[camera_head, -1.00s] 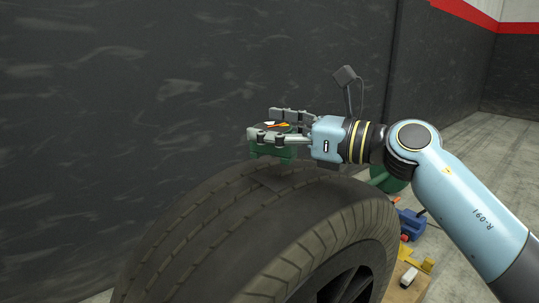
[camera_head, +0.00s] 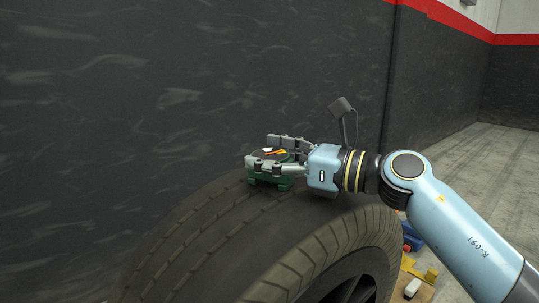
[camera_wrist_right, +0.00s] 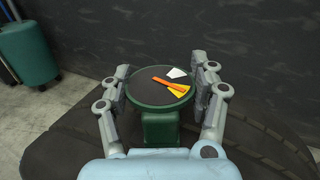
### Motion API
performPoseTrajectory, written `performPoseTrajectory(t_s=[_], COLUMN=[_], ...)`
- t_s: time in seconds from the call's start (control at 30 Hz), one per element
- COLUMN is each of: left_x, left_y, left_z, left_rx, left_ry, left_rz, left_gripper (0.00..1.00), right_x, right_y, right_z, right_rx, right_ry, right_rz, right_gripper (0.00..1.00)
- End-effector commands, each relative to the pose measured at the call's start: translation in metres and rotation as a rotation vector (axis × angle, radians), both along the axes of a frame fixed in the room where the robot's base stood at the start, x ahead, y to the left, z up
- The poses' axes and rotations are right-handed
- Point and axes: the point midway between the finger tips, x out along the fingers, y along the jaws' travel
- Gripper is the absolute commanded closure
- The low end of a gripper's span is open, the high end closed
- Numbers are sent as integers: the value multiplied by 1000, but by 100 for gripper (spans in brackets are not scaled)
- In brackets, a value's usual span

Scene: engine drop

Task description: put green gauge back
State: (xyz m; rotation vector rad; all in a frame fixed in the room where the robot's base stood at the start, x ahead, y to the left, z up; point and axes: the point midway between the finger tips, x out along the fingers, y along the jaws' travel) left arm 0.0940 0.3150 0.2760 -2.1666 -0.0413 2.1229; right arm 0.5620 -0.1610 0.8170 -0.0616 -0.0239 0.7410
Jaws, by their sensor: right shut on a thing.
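The green gauge (camera_head: 270,181) has a round dark face with an orange needle and white and yellow marks. My right gripper (camera_head: 266,152) is shut on it, with a finger on each side of its round head. In the right wrist view the gauge (camera_wrist_right: 160,122) stands face up between the fingers (camera_wrist_right: 161,88), its green base below. The gauge is at the top of the big black tyre (camera_head: 215,235); I cannot tell whether its base touches the tread. My left gripper is not in view.
A dark scuffed wall (camera_head: 180,90) stands close behind the tyre.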

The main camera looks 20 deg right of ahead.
Motion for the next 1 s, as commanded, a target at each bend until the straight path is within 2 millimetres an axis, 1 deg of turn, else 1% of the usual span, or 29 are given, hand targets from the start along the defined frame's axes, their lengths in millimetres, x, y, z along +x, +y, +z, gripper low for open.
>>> performPoseTrajectory(t_s=[0.03,0.2,0.57,0.6,0.63,0.67,0.77,0.87,0.9,1.0], left_x=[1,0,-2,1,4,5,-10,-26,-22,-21], left_y=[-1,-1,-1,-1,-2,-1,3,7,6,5], left_z=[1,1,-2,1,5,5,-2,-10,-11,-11], left_rx=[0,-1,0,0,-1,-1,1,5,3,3], left_ry=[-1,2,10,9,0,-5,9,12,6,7], left_rz=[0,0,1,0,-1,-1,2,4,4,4], left_gripper=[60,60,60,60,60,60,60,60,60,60], right_x=[0,0,0,0,-4,-8,-26,-49,-54,-66], right_y=[0,0,0,0,-4,-8,-20,-32,-37,-49], right_z=[-1,0,-1,-2,-2,-2,2,7,4,3], right_rx=[0,0,-1,-1,-4,-7,-8,-8,-8,-8], right_ry=[0,0,-1,0,2,2,2,4,2,4], right_rz=[0,0,0,0,0,0,1,2,2,2], right_gripper=[37,15,14,14,14,14,14,14,14,14])
